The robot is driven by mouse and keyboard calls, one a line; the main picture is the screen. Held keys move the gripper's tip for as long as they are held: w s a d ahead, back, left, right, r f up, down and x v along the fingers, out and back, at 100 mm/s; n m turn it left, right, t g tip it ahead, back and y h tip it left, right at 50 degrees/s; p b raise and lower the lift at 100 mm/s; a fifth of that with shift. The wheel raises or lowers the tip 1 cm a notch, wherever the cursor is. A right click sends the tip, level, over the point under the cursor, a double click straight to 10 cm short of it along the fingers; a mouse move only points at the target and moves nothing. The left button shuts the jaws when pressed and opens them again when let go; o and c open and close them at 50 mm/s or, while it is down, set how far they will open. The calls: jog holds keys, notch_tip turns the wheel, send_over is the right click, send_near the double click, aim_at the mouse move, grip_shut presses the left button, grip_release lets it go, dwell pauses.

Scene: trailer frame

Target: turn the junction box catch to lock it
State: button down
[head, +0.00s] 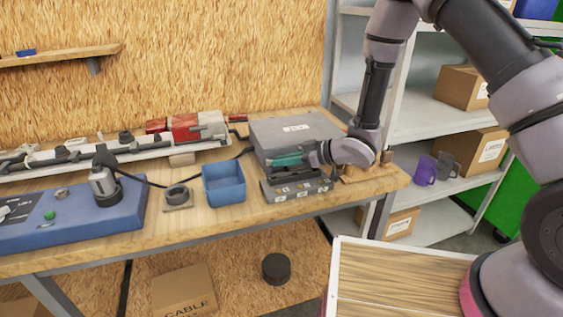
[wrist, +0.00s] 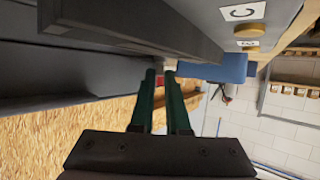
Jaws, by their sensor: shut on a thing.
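The grey junction box (head: 292,130) stands on the right part of the workbench, with a white label on its lid. Its lower front ledge (head: 296,190) carries several small labels and knobs. My gripper (head: 277,161) reaches in from the right along the box's front, just above this ledge. In the wrist view, the two green fingers of my gripper (wrist: 160,74) are close together beside the dark box face (wrist: 130,25). They are shut on a small pale piece at their tips, which looks like the catch (wrist: 169,64). The fingers mostly hide it, so its angle cannot be told.
A blue bin (head: 223,184) stands close to the left of the box. A black ring part (head: 177,195) and a blue fixture (head: 75,222) lie farther left. A rail with red blocks (head: 186,128) runs behind. Shelves with cartons (head: 481,152) and mugs stand at right.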

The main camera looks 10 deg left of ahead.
dwell(0.3)
jog(key=c, duration=0.9)
grip_release()
jog(key=shift+s, duration=0.1)
